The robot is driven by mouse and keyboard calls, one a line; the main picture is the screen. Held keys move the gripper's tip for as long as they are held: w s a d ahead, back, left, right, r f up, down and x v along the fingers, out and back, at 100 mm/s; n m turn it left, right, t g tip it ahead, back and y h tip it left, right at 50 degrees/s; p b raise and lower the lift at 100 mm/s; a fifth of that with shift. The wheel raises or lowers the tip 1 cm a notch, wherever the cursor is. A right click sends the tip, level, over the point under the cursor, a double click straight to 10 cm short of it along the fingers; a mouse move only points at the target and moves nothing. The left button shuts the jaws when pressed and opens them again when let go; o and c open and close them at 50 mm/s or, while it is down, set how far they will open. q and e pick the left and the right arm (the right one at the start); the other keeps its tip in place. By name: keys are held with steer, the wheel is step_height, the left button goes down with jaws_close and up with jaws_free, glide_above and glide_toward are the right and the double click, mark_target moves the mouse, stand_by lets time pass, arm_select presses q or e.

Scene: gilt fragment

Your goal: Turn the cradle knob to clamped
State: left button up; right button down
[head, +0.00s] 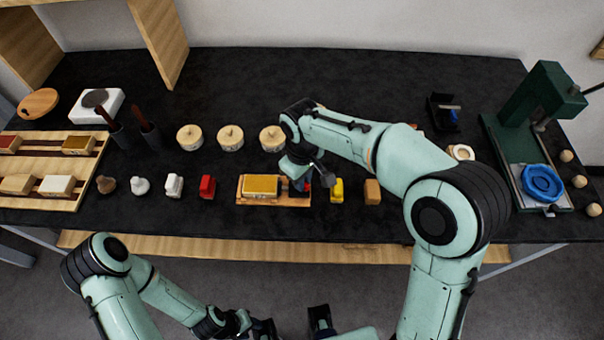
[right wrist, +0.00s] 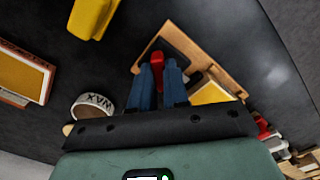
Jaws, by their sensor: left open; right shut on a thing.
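The cradle is a wooden board (head: 240,198) holding a gold-topped block (head: 262,185), at the middle front of the black bench. In the right wrist view the cradle (right wrist: 213,58) has a dark plate at one end with a red knob (right wrist: 157,57). My right gripper (right wrist: 158,72) is shut on this knob, with its blue fingers on either side. In the head view my right gripper (head: 299,185) is at the cradle's right end and mostly hides the knob. Knob markings cannot be read. My left gripper (head: 292,325) is open and empty, low in front of the bench.
A red block (head: 207,187) stands left of the cradle, a yellow block (head: 337,190) right of it. Several round tins (head: 230,137) stand behind. A tin marked WAX (right wrist: 92,104) is near my right gripper. A green press (head: 540,105) is far right.

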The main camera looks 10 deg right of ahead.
steer(key=n+p, duration=0.1)
steer(key=n, duration=0.3)
steer(key=shift+r+p, duration=0.15)
steer(key=shift+p, duration=0.15)
arm_select(q)
steer(key=shift+w+r+p, duration=0.3)
steer(key=shift+w+r, duration=0.15)
steer(key=shift+r, duration=0.45)
steer(key=shift+w+r+p, duration=0.25)
steer(key=shift+w+r, duration=0.15)
steer(key=shift+r, duration=0.45)
arm_select(e)
steer(key=shift+n, duration=1.9)
steer(key=c, duration=1.1)
jaws_free()
arm_select(q)
steer(key=shift+w+r+p, duration=0.85)
steer(key=shift+r+p, duration=0.05)
steer(key=shift+r, duration=0.25)
arm_select(e)
step_height(320, 180, up, 13)
steer(key=shift+r, duration=0.15)
